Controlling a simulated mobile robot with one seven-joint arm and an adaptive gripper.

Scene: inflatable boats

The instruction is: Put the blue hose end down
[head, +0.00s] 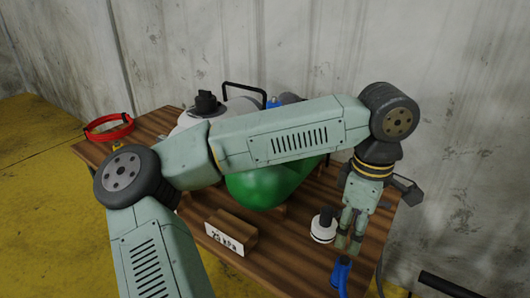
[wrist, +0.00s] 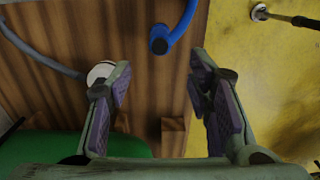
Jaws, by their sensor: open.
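The blue hose end (head: 341,273) lies at the front right of the wooden table (head: 282,262). In the wrist view the blue hose (wrist: 185,22) curves in from the top, and its dark open end (wrist: 159,42) points down the picture. My gripper (head: 348,243) points down over the right part of the table. In the wrist view my gripper (wrist: 163,85) has its two fingers wide apart, with only bare wood between them. The hose end is just beyond the fingertips and looks free of them.
A white cylinder with a black top (head: 323,225) stands close left of my gripper. A small sign block (head: 230,232), a red hose coil (head: 108,127) and a grey hose (wrist: 40,55) also show.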

